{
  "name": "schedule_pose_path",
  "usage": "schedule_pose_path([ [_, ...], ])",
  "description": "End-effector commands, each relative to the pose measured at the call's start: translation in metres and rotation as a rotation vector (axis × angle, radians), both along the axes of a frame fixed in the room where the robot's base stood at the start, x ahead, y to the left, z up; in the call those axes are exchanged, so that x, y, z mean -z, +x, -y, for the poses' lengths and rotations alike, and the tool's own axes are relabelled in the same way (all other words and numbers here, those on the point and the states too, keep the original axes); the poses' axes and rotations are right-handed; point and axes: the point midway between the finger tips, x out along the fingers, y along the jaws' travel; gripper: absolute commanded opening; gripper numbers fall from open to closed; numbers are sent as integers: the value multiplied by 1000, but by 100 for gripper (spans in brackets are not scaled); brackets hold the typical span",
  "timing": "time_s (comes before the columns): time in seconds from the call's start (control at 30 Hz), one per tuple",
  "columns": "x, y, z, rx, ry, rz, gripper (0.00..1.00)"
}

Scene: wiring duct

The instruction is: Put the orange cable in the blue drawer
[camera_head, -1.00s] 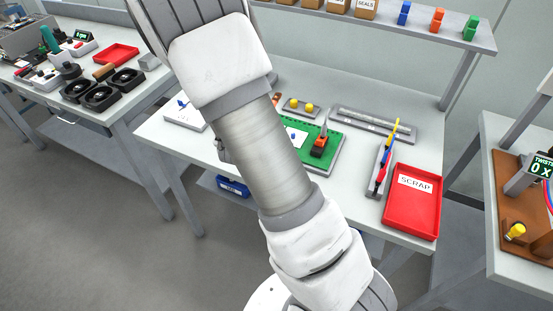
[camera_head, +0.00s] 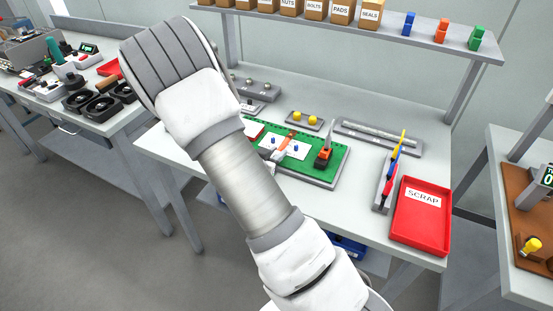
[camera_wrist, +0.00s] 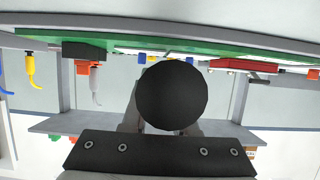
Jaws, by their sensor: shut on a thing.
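A short orange piece (camera_head: 288,141) shows beside my arm over the green board; I cannot tell if it is the orange cable. A blue drawer or bin front (camera_head: 350,247) shows under the table, partly hidden by my arm. My gripper (camera_wrist: 165,122) is in the wrist view, behind a black round thing (camera_wrist: 172,95) that covers the middle. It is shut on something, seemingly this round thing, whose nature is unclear.
The green board (camera_head: 335,165) carries an orange and black clamp (camera_head: 323,156). A shelf (camera_head: 350,25) with labelled boxes runs behind. A second bench (camera_head: 100,118) stands left.

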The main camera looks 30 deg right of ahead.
Motion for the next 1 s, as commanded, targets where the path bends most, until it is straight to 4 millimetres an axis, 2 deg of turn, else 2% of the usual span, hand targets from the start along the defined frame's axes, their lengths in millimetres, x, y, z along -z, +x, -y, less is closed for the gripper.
schedule_pose_path([
  [0.03,10,0,0,-1,-2,-5,0],
  [0.1,17,0,0,0,0,-4,0],
  [0.5,24,0,0,0,0,0,0],
  [0.53,22,0,0,0,1,-1,31],
  [0.67,22,0,0,0,1,-1,54],
  [0.7,22,0,0,0,1,-1,57],
  [1.0,20,0,0,0,1,-1,57],
])
